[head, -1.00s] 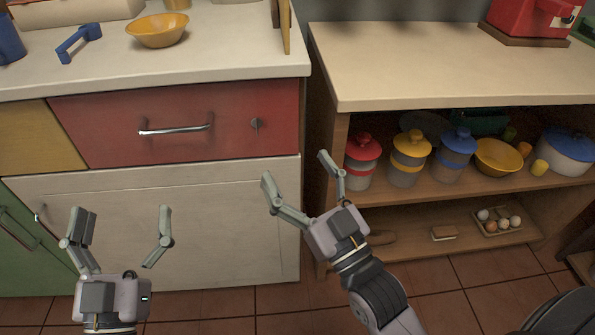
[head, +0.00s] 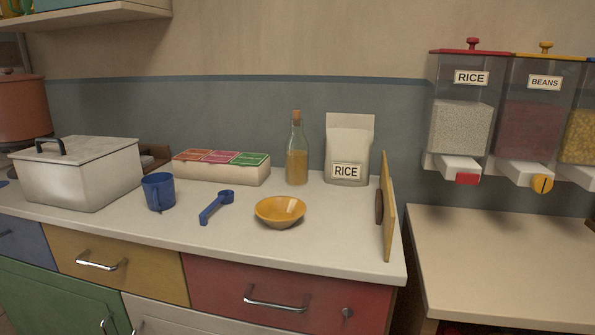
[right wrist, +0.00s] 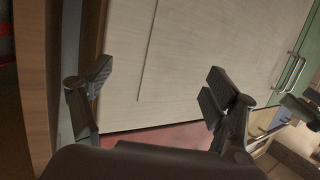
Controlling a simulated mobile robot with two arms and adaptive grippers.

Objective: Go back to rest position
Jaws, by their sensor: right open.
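My right gripper (right wrist: 155,92) shows in the right wrist view with its two fingers wide apart and nothing between them. It faces the pale cabinet front (right wrist: 190,50). Neither of my grippers shows in the head view now, so my left gripper is out of sight.
Dispensers (head: 465,115) hang above a lower, bare wooden top (head: 500,250) at the right.

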